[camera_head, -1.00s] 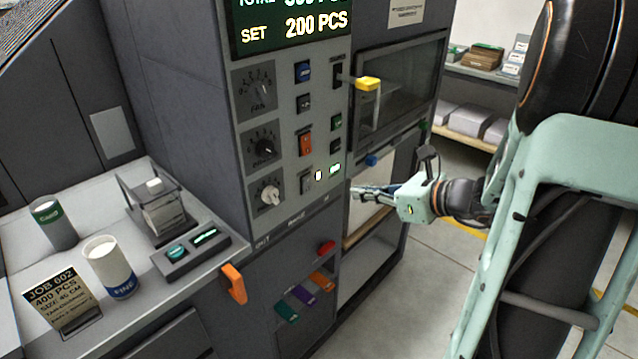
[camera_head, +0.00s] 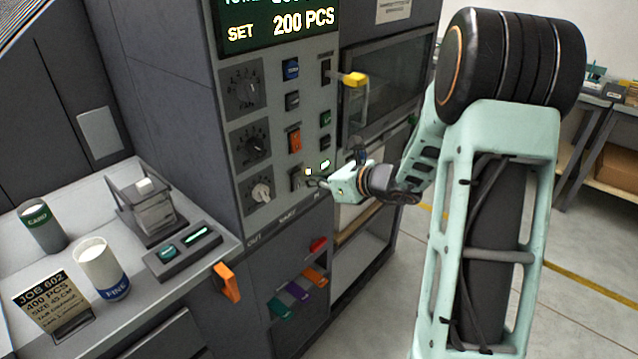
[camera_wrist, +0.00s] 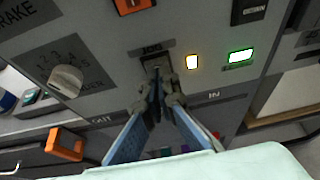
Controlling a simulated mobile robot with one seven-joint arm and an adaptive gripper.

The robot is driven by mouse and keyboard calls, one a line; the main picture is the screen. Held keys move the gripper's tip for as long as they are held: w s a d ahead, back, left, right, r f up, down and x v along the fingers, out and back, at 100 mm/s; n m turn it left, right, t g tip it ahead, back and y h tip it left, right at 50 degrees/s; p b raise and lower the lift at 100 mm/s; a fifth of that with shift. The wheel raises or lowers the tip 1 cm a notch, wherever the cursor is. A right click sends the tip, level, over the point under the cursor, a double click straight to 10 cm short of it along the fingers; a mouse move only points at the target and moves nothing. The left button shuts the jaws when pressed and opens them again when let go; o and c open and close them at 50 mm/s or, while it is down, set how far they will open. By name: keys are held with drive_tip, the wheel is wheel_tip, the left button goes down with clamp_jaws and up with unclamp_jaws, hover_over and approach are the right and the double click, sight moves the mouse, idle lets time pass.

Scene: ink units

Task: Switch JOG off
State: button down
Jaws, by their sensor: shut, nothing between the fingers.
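The JOG switch (camera_wrist: 155,64) is a small dark rocker under its label on the grey panel, seen in the wrist view; its lower part is hidden by my fingertips. It also shows in the head view (camera_head: 296,178), low on the panel. A small lamp (camera_wrist: 192,62) right of it glows yellow-white. My gripper (camera_wrist: 158,88) is shut and empty, its fingertips right at the lower part of the switch; I cannot tell if they touch. In the head view my gripper (camera_head: 316,182) reaches the panel from the right.
A lit green button (camera_wrist: 240,57) lies right of the lamp, and a white knob (camera_wrist: 66,80) left of the switch. An orange rocker (camera_head: 294,140) is above. A yellow-tipped lever (camera_head: 354,79) sticks out higher up. Orange handle (camera_head: 227,283) juts below the counter.

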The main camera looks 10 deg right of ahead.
idle(0.3)
drive_tip(key=shift+w+a+r, duration=0.2)
drive_tip(key=shift+w+a, duration=0.1)
drive_tip(key=shift+w, duration=0.05)
drive_tip(key=shift+r+p, duration=0.4)
drive_tip(key=shift+r, duration=0.45)
